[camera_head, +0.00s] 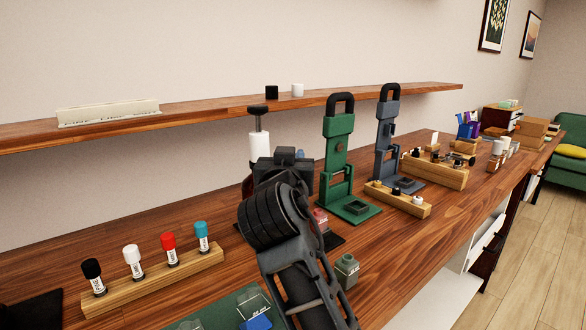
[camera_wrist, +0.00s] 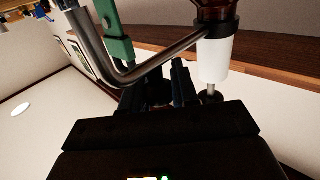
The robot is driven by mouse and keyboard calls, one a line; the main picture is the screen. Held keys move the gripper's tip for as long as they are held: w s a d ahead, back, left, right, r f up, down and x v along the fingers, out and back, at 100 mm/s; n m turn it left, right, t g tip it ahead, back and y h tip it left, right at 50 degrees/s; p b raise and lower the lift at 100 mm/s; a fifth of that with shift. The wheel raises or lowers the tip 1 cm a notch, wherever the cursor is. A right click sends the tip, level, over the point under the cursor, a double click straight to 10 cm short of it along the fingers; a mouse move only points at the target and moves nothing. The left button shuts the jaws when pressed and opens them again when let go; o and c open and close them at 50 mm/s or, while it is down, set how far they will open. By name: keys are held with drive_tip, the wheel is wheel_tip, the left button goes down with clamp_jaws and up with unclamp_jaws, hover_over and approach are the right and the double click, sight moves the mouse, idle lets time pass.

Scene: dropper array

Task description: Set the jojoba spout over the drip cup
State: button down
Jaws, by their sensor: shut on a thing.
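A dispenser with a white cylinder and black top (camera_head: 259,147) stands behind my gripper (camera_head: 284,160). In the wrist view its white part (camera_wrist: 214,60) appears upside down below a brown bottle (camera_wrist: 214,10) with a black collar. A bent grey metal spout (camera_wrist: 165,57) reaches out from the collar and crosses in front of my gripper's fingers (camera_wrist: 160,90). My gripper appears shut on the spout, but the contact is partly hidden. A small red labelled block or cup (camera_head: 320,215) sits just right of my gripper. I cannot tell which item is the drip cup, and no jojoba label is readable.
A green stand (camera_head: 337,150) and a grey-blue stand (camera_head: 384,145) rise to the right. A wooden rack (camera_head: 152,284) holds several capped vials at front left. A small green jar (camera_head: 346,270) is close to my arm. A shelf (camera_head: 215,112) runs along the wall.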

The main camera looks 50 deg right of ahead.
drive_tip(key=shift+a+m+g+h, duration=0.2)
drive_tip(key=shift+m+g+h, duration=0.1)
drive_tip(key=c, duration=0.9)
unclamp_jaws()
drive_tip(key=b+v, duration=0.1)
drive_tip(key=v, duration=0.6)
drive_tip(key=shift+s+a, duration=0.25)
drive_tip(key=shift+a, duration=0.1)
